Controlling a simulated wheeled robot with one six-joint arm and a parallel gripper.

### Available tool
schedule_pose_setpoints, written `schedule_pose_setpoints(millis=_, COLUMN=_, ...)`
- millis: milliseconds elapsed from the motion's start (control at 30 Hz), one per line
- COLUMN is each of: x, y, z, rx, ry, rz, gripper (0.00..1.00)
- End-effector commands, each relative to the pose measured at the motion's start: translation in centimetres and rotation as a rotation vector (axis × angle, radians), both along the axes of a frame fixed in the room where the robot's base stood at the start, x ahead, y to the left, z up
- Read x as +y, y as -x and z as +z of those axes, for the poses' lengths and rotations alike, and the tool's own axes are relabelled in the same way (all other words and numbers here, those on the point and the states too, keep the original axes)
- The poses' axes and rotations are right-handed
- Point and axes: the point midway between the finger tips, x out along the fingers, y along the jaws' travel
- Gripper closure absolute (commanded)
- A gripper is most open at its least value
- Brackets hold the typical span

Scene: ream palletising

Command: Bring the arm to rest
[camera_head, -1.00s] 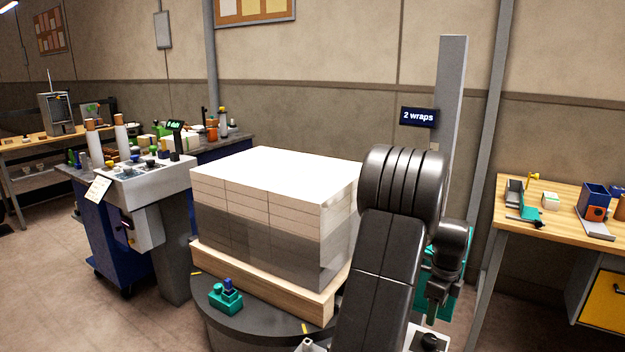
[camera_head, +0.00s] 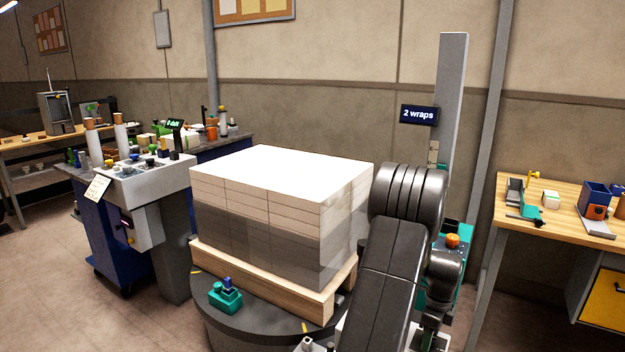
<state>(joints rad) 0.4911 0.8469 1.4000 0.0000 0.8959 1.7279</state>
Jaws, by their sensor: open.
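My dark arm rises from the bottom of the picture, with its rounded elbow in front of the wrapping machine's column and its wrist folded down on the right. My gripper (camera_head: 431,331) hangs low under the wrist near the bottom edge. It is small and dark there, its fingers are hard to make out, and nothing shows held in it. It is apart from the stack of reams (camera_head: 265,215), which sits to the left on a wooden pallet (camera_head: 262,283). Film covers the stack's lower part; its top is white and bare.
The pallet stands on a dark round turntable (camera_head: 255,335) with a teal-and-blue device (camera_head: 226,295) on its rim. The grey column (camera_head: 452,90) bears a "2 wraps" sign (camera_head: 419,115). A control console (camera_head: 150,175) stands left, a wooden workbench (camera_head: 550,222) right.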

Motion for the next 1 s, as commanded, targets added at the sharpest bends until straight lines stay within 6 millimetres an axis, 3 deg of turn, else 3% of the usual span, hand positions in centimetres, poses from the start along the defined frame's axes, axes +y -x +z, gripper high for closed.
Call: schedule_pose_setpoints(millis=1000, x=-0.01, y=-0.03, z=0.20, rx=-0.002, ry=-0.002, rz=0.826, gripper=0.42)
